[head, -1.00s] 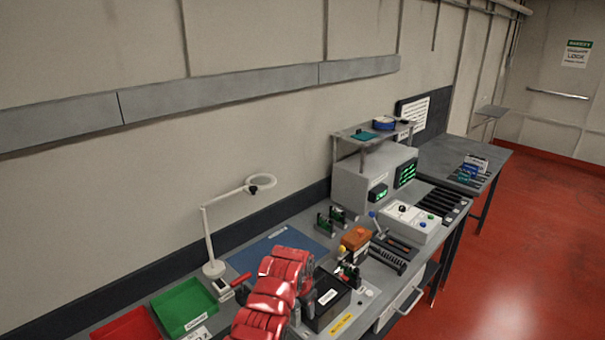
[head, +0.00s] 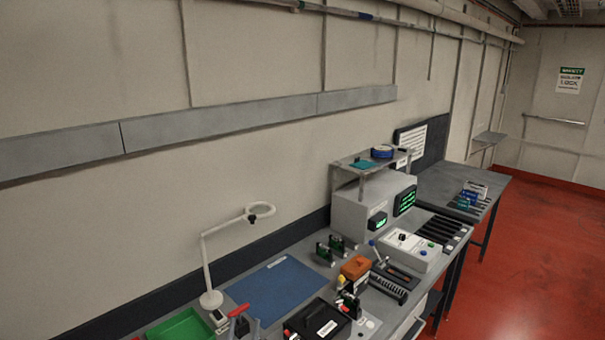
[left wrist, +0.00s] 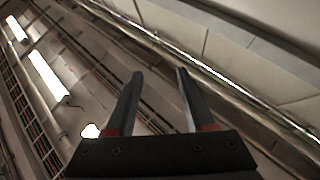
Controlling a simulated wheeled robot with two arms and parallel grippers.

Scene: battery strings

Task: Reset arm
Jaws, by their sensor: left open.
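My left gripper (left wrist: 160,76) shows in the left wrist view with its two dark fingers spread apart and nothing between them. It points up toward ceiling lights and pipes. In the head view, only a small grey forked part at the bottom edge, beside a red-handled item (head: 238,310), may belong to it; I cannot tell for sure. The right gripper is in neither view.
The workbench holds a blue mat (head: 275,288), a green tray (head: 183,327), a magnifier lamp (head: 207,265), a black box (head: 318,322), an orange block (head: 356,268) and a grey instrument (head: 365,213). Red floor (head: 540,260) is open at right.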

